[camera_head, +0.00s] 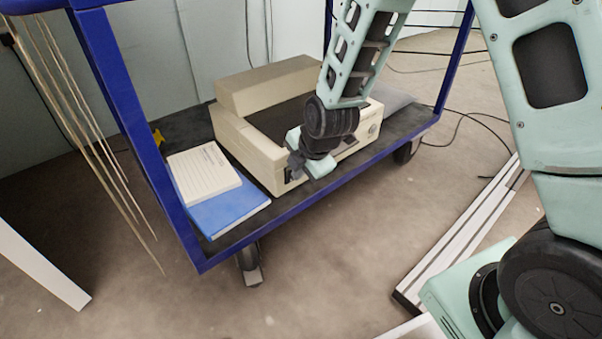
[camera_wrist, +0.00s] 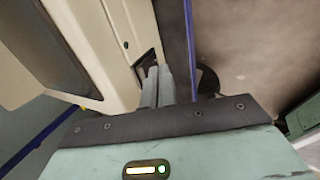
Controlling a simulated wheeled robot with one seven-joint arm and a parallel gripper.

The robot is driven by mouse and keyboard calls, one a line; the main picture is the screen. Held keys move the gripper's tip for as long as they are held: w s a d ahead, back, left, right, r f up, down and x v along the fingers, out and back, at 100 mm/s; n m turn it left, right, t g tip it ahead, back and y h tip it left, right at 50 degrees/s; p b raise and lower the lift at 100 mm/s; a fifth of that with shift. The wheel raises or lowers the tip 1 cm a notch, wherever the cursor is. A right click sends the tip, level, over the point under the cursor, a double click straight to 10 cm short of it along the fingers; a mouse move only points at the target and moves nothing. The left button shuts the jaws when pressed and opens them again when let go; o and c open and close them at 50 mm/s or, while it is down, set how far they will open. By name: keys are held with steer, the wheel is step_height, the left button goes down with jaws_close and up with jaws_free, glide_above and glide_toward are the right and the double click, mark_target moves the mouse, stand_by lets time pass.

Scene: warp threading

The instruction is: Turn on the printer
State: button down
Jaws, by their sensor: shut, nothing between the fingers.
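The beige printer (camera_head: 262,160) sits on the lower shelf of a blue cart. Its front side faces the open edge of the shelf. In the wrist view the printer (camera_wrist: 115,35) fills the upper left, and a dark recessed switch panel (camera_wrist: 146,58) shows on its front. My gripper (camera_head: 296,170) is at the printer's front, towards its left corner. In the wrist view my gripper (camera_wrist: 158,74) has its two grey fingers together and empty, with the tips over the lower part of the dark panel. I cannot tell whether they touch it. The fingers partly hide the panel.
White papers (camera_head: 204,171) and a blue folder (camera_head: 228,207) lie left of the printer. The blue cart frame (camera_head: 118,85) has posts at both sides of the shelf. Cables (camera_head: 470,115) and white rails (camera_head: 462,232) lie on the floor to the right.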

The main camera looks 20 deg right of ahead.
steer(key=p, duration=0.1)
steer(key=r+p, duration=0.1)
steer(key=p, duration=0.1)
steer(key=shift+w+a+g, duration=0.15)
steer(key=shift+w+g, duration=0.15)
steer(key=shift+w, duration=0.05)
steer(key=shift+f, duration=0.4)
steer(key=shift+r+p, duration=0.85)
steer(key=shift+p, duration=0.05)
